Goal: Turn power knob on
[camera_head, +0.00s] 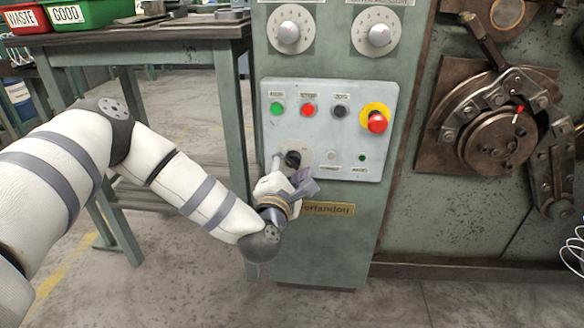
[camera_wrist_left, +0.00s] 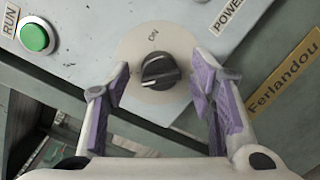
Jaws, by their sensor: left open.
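The black power knob (camera_head: 292,158) sits on the lower left of the light control panel (camera_head: 340,97). In the left wrist view the knob (camera_wrist_left: 160,72) is on a pale round plate (camera_wrist_left: 140,48) marked ON. My left gripper (camera_head: 291,170) is at the knob in the head view. In the wrist view its purple-padded fingers (camera_wrist_left: 168,85) are open, one on each side of the knob, with gaps showing. The fingers partly cover the plate's edges in the head view. My right gripper is not in view.
Green RUN (camera_head: 277,108), red STOP (camera_head: 308,110) and black JOG (camera_head: 341,111) buttons sit above the knob. A red emergency button (camera_head: 376,122) is at right. A green workbench (camera_head: 140,32) stands left; coiler machinery (camera_head: 500,140) is at right.

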